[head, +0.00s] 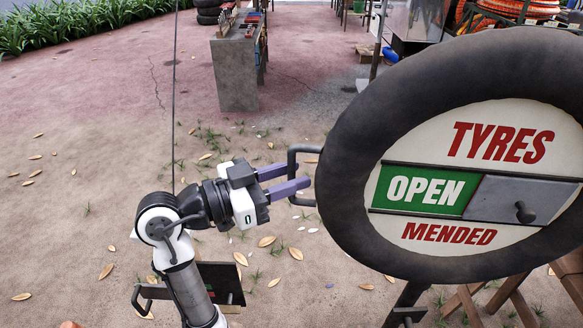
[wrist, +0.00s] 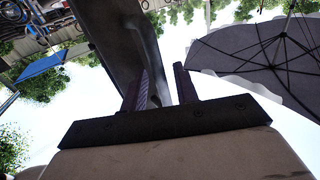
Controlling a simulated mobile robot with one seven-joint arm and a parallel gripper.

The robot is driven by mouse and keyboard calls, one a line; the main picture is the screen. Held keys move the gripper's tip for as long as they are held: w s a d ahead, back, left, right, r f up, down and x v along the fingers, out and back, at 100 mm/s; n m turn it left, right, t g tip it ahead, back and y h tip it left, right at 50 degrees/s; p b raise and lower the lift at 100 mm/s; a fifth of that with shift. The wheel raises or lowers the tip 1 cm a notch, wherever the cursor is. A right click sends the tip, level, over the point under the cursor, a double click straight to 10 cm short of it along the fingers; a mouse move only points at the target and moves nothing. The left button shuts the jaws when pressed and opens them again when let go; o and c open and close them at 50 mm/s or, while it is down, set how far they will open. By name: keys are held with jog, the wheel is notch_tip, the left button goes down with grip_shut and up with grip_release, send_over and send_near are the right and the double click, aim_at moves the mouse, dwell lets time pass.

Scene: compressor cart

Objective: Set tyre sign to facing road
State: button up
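The tyre sign (head: 350,130) is a large black tyre at the right of the head view. Its white disc reads TYRES and MENDED, with a green OPEN panel (head: 427,190) and a grey plate with a knob (head: 522,200); this lettered face is turned toward my head camera. A dark bracket handle (head: 292,153) sticks out from the tyre's left side. My gripper (head: 297,176) is at this handle, its two purple fingers apart, the nearer one crossing in front of the upright bar. Whether they touch the bar is unclear. The wrist view shows the fingers apart (wrist: 160,88).
A dark curved form, probably the tyre, fills the wrist view's upper middle (wrist: 125,35). A dark umbrella (wrist: 260,50) shows at its right. Wooden legs (head: 510,300) stand below the sign. A grey bench (head: 237,75) stands farther back. The leaf-strewn ground at left is open.

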jog(key=shift+w+d, duration=0.2)
jog(key=shift+d, duration=0.15)
jog(key=shift+c, duration=0.4)
grip_shut()
jog(key=shift+w, duration=0.1)
